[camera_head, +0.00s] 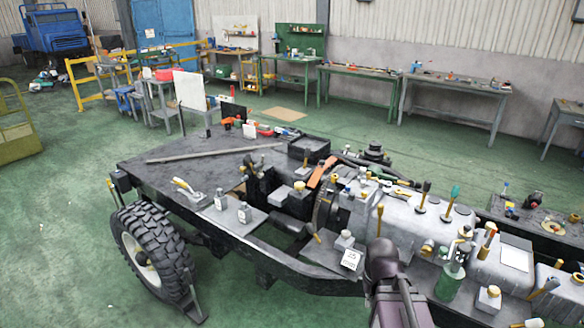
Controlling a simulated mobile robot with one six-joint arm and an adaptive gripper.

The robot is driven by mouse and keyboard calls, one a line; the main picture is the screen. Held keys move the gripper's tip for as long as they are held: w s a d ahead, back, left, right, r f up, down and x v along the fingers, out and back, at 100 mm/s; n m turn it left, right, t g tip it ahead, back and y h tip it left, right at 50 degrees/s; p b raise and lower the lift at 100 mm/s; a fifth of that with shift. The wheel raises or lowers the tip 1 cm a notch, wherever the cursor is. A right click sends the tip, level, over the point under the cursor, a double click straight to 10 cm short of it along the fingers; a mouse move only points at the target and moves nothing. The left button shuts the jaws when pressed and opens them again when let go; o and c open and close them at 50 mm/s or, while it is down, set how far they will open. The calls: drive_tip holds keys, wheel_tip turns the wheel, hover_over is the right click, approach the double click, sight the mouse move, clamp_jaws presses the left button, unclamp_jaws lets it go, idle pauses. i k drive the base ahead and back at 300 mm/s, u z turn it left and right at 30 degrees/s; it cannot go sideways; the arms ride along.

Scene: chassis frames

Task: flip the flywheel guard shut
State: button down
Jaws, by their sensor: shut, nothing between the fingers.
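An orange flap (322,170), which looks like the flywheel guard, stands tilted up near the middle of the black chassis frame. Just below it is a dark round part (324,206), probably the flywheel, with its rim partly exposed. Its lower side is hidden by other parts. My arm rises from the bottom edge, right of centre, with its dark rounded joint in front of the chassis. I cannot make out my gripper or its fingers. The orange flap is up and to the left of the arm, with a clear gap between them in the picture.
The chassis (150,160) carries several tools, bottles and blocks around the flap. A grey engine block (420,210) with upright handled tools stands to the right. A large tyre (150,255) is at front left. Green floor (60,210) is open at left; workbenches (455,85) line the back wall.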

sight(312, 184)
drive_tip(key=u, duration=0.2)
drive_tip(key=k, duration=0.7)
drive_tip(key=u, duration=0.3)
drive_tip(key=i, duration=1)
drive_tip(key=z, duration=0.5)
drive_tip(key=i, duration=1.25)
drive_tip(key=z, duration=0.35)
